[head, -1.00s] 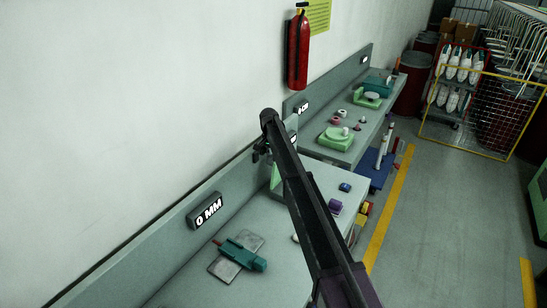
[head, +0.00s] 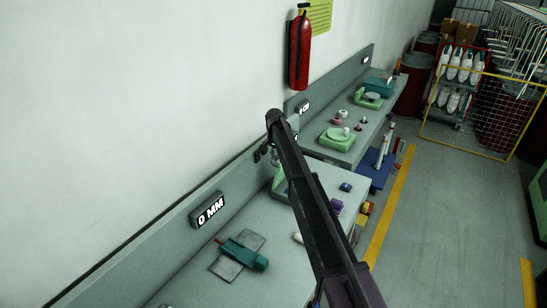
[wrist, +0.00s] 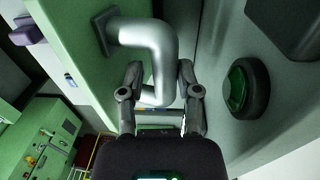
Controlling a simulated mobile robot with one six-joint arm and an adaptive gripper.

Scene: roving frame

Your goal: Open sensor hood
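In the wrist view a light green panel (wrist: 85,62), which looks like the sensor hood, fills the upper left. A thick bent silver handle (wrist: 160,45) comes out of it. My gripper (wrist: 158,78) has its fingers apart, one on each side of the handle's lower part. I cannot tell whether either finger touches it. In the head view my gripper (head: 271,155) is at the bench's back board, mostly hidden behind my arm. A strip of the green hood (head: 280,180) shows just below it; the rest is hidden.
A round green button (wrist: 239,87) sits on the grey board to the right of my gripper in the wrist view. A "0 MM" display (head: 208,210) and a teal tool on a grey plate (head: 223,268) are at the near left. Free floor (head: 450,210) lies right.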

